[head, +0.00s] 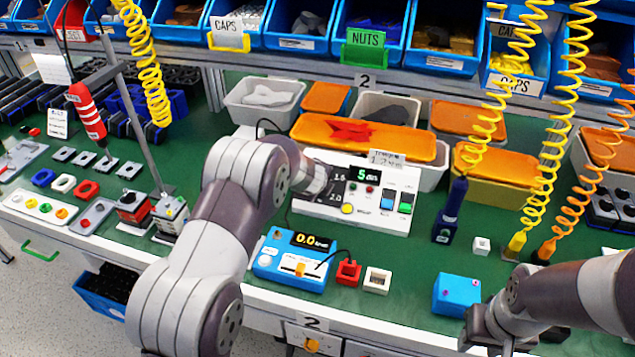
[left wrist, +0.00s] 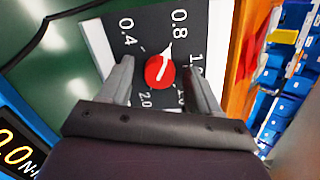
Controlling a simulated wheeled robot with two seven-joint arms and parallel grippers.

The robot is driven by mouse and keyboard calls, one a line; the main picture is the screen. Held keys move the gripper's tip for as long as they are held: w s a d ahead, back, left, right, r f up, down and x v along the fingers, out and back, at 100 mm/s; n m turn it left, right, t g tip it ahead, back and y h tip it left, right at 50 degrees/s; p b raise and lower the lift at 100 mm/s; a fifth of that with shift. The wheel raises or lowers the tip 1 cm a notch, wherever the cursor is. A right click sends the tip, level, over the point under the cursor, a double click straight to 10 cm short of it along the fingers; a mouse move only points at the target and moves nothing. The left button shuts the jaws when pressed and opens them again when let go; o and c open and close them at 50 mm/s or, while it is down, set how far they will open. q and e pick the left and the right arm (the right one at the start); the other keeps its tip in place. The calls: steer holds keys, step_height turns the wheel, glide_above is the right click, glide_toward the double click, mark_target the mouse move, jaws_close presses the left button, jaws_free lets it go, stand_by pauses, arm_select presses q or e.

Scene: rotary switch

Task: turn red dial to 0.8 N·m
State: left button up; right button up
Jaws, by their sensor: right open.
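The red dial (left wrist: 158,72) sits on a dark scale plate (left wrist: 141,22) in the left wrist view. Its white pointer points at or very near the 0.8 mark. My left gripper (left wrist: 161,78) has its two fingers on either side of the dial, with gaps between them and it. In the head view my left arm reaches over the white control box (head: 385,215) and hides the dial; only the 1.5 and 2.0 marks show there. My right gripper (head: 488,335) is open and empty at the front right edge of the bench.
A blue torque meter (head: 292,262) reads 0.0 in front of the control box. A red block (head: 348,272), a white block (head: 377,281) and a blue box (head: 457,294) stand on the green bench. Yellow coiled cords (head: 548,150) hang at the right. Bins line the back.

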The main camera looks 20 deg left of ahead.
arm_select(q)
steer(key=p+v, duration=0.1)
steer(key=v, duration=1.1)
steer(key=shift+s+r, duration=0.25)
steer(key=s+a+f+n+g+y+p, duration=0.1)
steer(key=s+a+n+g, duration=0.15)
steer(key=s+n, duration=0.45)
steer(key=s+a+f+n+g+p, duration=0.1)
steer(key=s+f+n+g, duration=0.15)
steer(key=s+n, duration=0.4)
steer(key=s+d+r+n+g+h+p, duration=0.1)
steer(key=s+r+n, duration=0.1)
steer(key=s+n, duration=0.2)
steer(key=s+d+r+n+g+p, duration=0.1)
steer(key=s+d+r+n+p, duration=0.1)
steer(key=s, duration=0.6)
steer(key=shift+s+r+n+h, duration=0.4)
steer(key=shift+r+n, duration=0.1)
steer(key=shift+n, duration=0.55)
